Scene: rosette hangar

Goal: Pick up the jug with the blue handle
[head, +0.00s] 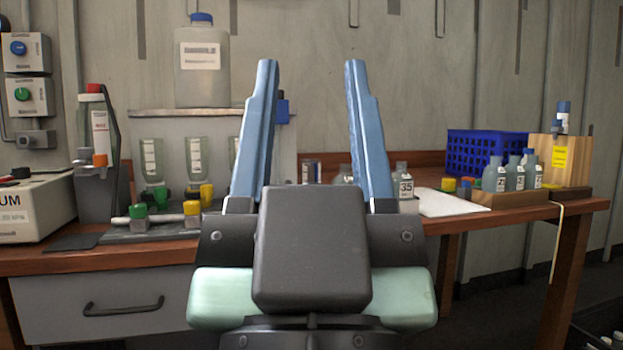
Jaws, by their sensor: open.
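I cannot make out a jug with a blue handle in the head view. A large translucent container with a blue cap (202,75) stands upright on a shelf at the upper left, and no handle shows on it. A small blue part (283,109) shows just right of my gripper's left finger, and I cannot tell what it belongs to. My gripper (311,64) is open and empty, its two blue fingers pointing up in the middle of the view. It hides part of the bench behind it.
The wooden bench (170,254) holds a rack of hanging bottles, a valve block and a red-capped bottle (98,125) at left. At right are a blue basket (487,147), a white sheet (448,203) and a wooden tray (515,200) of small bottles. A wall stands behind.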

